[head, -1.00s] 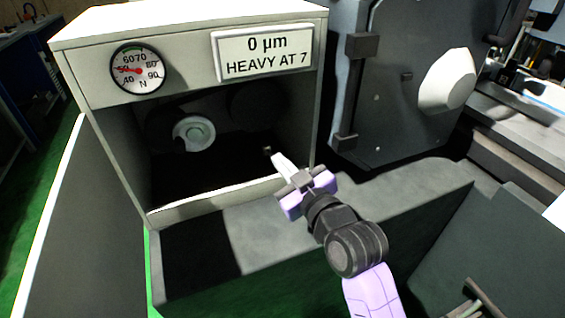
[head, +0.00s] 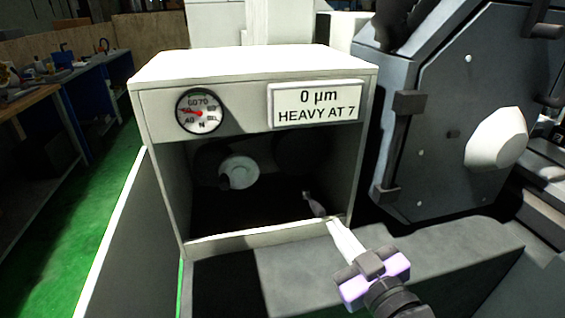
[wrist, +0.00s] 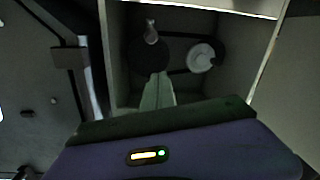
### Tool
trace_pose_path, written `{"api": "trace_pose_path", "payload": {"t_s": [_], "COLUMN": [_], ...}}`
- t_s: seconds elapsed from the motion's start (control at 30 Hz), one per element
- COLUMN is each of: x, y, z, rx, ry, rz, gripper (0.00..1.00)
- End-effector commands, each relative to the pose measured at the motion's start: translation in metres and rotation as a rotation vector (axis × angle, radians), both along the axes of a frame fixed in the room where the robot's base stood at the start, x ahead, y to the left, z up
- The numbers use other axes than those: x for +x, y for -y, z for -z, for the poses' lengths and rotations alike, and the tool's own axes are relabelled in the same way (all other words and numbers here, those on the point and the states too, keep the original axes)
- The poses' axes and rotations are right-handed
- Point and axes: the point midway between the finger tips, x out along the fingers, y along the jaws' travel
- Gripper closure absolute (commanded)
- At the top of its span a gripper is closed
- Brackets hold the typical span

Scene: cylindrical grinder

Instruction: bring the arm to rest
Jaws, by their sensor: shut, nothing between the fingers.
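My gripper (head: 331,223) has a purple and grey body and pale, slim fingers, shut and empty. In the head view its tips overlap the right end of the front sill of an open-fronted box (head: 215,244). I cannot tell how far the tips are from the sill. In the wrist view the shut fingers (wrist: 157,88) point toward the box's dark inside. A small grey lever-like piece (head: 313,203) shows beyond the tips; it also appears in the wrist view (wrist: 151,33).
Inside the box is a pale round disc (head: 240,171). A dial (head: 202,111) and a sign (head: 317,104) reading "0 µm HEAVY AT 7" are on its front. A dark machine housing (head: 455,125) stands close on the right. Green floor (head: 105,220) lies open at left.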

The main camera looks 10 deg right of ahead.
Motion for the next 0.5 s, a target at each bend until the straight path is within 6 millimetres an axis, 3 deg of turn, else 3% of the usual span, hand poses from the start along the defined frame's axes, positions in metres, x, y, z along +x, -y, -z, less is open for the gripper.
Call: {"api": "trace_pose_path", "payload": {"t_s": [0.1, 0.27, 0.5], "x": [0.0, -0.006, -0.055], "y": [0.002, 0.014, 0.023], "z": [-0.006, -0.033, -0.012], "rx": [0.033, 0.112, 0.219], "ry": [0.02, 0.13, 0.181], "rz": [0.008, 0.055, 0.115], "gripper": [1.0, 1.0, 1.0]}}
